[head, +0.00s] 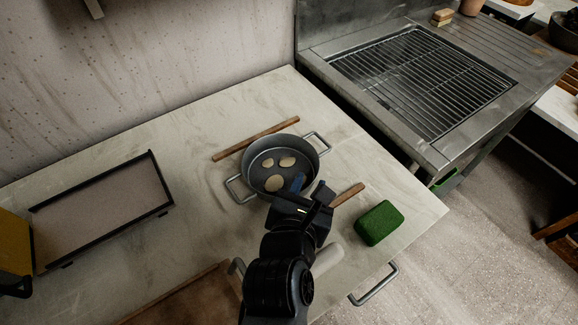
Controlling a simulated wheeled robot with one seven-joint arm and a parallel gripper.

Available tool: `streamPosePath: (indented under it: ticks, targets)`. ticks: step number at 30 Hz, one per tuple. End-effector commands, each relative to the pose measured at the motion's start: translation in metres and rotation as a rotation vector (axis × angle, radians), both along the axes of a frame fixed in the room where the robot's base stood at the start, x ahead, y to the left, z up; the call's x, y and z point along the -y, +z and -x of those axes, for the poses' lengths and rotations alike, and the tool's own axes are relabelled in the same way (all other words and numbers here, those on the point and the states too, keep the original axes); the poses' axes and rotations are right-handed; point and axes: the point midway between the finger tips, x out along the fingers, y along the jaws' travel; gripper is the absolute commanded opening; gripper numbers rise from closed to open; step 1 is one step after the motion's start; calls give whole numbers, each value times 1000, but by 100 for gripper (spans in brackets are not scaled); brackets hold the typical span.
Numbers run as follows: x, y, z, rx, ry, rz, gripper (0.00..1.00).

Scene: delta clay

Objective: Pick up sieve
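A grey round pan (253,178) with two loop handles sits on the worktop at the centre of the head view. It holds a few pale tan lumps (274,183) and a partly hidden blue piece (298,183). No mesh shows, so I cannot tell whether this pan is the sieve; nothing else in view is plainly a sieve. My gripper (309,196) is at the pan's near right side and overlaps its rim in the picture. I cannot tell whether it touches the pan, and its fingertips are too dark to read.
Wooden sticks lie behind the pan (256,138) and right of it (347,195). A green block (379,222) is near the right edge. A black-rimmed tray (158,208) and a yellow object (14,245) are left. A grill (420,85) stands right. Worktop (185,205) left of the pan is clear.

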Motion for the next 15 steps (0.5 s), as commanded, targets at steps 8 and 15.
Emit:
streamPosePath:
  ticks: [8, 15]
  targets:
    - [14, -10, -29, 0, -1, 5, 33]
    - [20, -20, -51, 0, 2, 5, 33]
